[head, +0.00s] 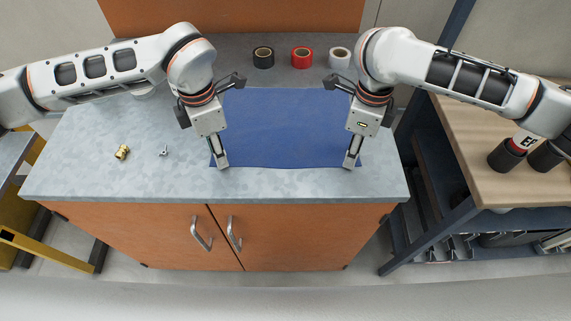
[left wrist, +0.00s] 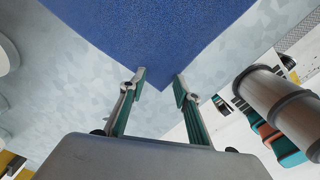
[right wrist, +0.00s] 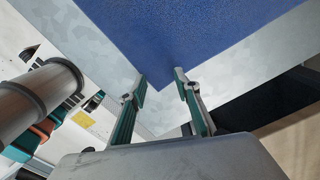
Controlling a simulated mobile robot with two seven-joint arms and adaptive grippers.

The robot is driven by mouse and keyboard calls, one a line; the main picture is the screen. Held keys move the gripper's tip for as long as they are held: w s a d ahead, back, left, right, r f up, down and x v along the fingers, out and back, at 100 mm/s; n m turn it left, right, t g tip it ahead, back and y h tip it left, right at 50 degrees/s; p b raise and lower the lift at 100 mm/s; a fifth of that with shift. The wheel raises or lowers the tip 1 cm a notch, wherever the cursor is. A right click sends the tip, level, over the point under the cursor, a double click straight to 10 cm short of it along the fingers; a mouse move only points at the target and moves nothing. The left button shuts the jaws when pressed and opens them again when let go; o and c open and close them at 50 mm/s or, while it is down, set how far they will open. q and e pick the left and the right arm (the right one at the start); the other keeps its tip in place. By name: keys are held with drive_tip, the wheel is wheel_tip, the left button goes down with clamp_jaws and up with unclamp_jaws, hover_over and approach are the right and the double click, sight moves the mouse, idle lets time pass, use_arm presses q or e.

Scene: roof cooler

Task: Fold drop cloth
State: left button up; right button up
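The blue drop cloth (head: 285,125) lies flat and spread out on the grey metal worktop. My left gripper (head: 222,165) is at its near left corner and my right gripper (head: 350,165) is at its near right corner. In the left wrist view the cloth (left wrist: 160,40) comes to a corner between the two open fingers of my left gripper (left wrist: 160,85). In the right wrist view the cloth (right wrist: 180,40) has its corner between the parted fingers of my right gripper (right wrist: 160,82). Whether the fingers touch the cloth cannot be told. The cloth's far corners are partly behind my grippers.
Black (head: 263,57), red (head: 302,57) and white (head: 340,57) tape rolls stand at the worktop's back. A brass fitting (head: 122,152) and a small metal piece (head: 163,151) lie on the left. A wooden-topped bench (head: 470,150) stands at right.

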use_arm(q)
drive_tip(key=shift+f, duration=0.3)
drive_tip(key=shift+c, duration=0.4)
use_arm(e)
drive_tip(key=shift+f, duration=0.3)
drive_tip(key=shift+c, duration=0.4)
use_arm(q)
drive_tip(key=shift+f, duration=0.1)
clamp_jaws()
use_arm(e)
drive_tip(key=shift+f, duration=0.15)
clamp_jaws()
use_arm(q)
drive_tip(key=shift+s+f, duration=0.1)
